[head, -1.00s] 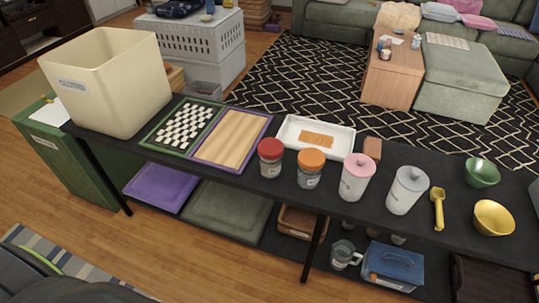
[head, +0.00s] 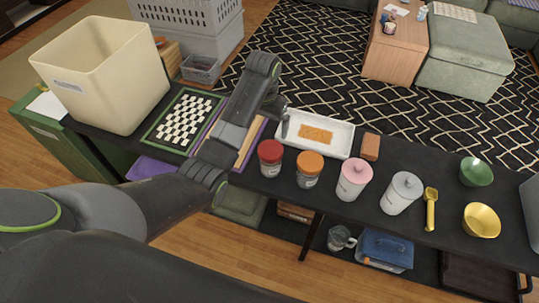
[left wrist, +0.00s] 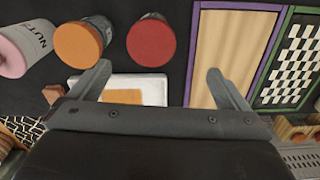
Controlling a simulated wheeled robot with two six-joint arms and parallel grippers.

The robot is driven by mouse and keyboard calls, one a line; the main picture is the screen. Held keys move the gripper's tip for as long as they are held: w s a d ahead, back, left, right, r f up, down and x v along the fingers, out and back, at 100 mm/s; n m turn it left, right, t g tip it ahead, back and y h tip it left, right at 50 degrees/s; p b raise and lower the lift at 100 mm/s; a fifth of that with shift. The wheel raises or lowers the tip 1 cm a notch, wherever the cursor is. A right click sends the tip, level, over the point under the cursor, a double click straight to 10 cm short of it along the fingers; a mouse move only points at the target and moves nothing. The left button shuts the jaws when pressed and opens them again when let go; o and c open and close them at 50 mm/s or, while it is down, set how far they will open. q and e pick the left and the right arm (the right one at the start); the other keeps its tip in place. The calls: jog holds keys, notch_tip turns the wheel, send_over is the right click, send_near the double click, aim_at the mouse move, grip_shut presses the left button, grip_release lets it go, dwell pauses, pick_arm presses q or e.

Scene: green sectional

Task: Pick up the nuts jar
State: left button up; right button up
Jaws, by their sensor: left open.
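The nuts jar (head: 353,180) is a pale pink canister with a pink lid, upright on the black table right of the orange-lidded jar. In the left wrist view the nuts jar (left wrist: 38,38) is at the upper left, with "NUTS" readable on its side. My left gripper (head: 283,125) is above the table near the white tray, left of the nuts jar and apart from it, partly hidden by my arm. In the left wrist view my left gripper (left wrist: 159,70) is open and empty, with the red-lidded jar (left wrist: 151,42) beyond its fingers. My right gripper is not in view.
The orange-lidded jar (head: 310,168) stands close left of the nuts jar, the grey-lidded canister (head: 402,192) to its right. A brown block (head: 370,147) and the white tray (head: 340,142) lie behind. A yellow scoop (head: 430,209) and bowls are farther right.

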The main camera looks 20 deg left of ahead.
pick_arm(q)
jog(key=r, duration=0.2)
jog(key=b, duration=0.5)
send_over(270, 149)
jog(key=f, duration=0.5)
jog(key=shift+w+a, duration=0.1)
jog(key=shift+a, duration=0.15)
notch_tip(270, 149, down, 6)
jog(key=shift+f+p, duration=0.2)
jog(key=shift+p, duration=0.65)
jog(key=shift+d+f+p, duration=0.2)
jog(key=shift+f, duration=1.25)
jog(key=shift+d+f+p, duration=0.15)
jog(key=shift+f+p, duration=0.05)
jog(key=shift+f, duration=1.2)
jog(key=c, duration=1.1)
jog(key=shift+r, duration=0.2)
